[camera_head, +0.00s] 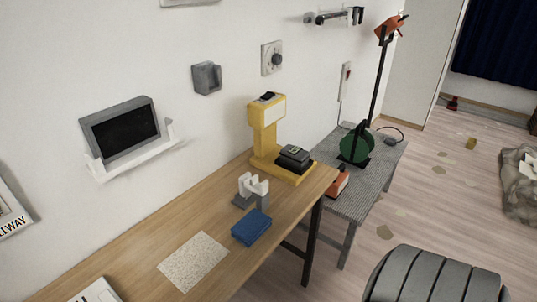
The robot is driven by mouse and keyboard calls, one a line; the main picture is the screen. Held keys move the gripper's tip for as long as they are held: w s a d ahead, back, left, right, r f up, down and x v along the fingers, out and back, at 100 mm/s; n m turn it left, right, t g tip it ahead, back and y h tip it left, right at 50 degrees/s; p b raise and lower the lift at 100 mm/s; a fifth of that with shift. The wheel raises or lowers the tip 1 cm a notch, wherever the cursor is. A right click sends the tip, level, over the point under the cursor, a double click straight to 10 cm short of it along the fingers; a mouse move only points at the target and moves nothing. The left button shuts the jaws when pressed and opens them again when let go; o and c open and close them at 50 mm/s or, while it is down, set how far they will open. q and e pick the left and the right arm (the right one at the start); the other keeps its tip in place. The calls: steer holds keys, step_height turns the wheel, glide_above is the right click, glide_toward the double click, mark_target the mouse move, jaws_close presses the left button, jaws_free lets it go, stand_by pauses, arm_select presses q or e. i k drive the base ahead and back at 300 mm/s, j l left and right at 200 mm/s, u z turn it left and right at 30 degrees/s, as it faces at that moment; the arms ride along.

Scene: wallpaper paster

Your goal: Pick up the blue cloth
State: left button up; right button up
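The blue cloth (251,227) lies folded in a small stack on the wooden table (139,268), near its front edge. It sits just in front of a small grey-and-white object and to the right of a speckled sheet. Nothing covers it. Neither of my grippers shows in the head view.
A yellow stand (265,135) with a dark block on its base stands behind the cloth. A speckled sheet (193,261) and a white-and-grey object (252,188) lie close by. A grey table (358,204) adjoins on the right. A dark ribbed object (432,275) stands at lower right.

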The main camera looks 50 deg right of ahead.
mark_target(248, 229)
steer(key=z, duration=1.35)
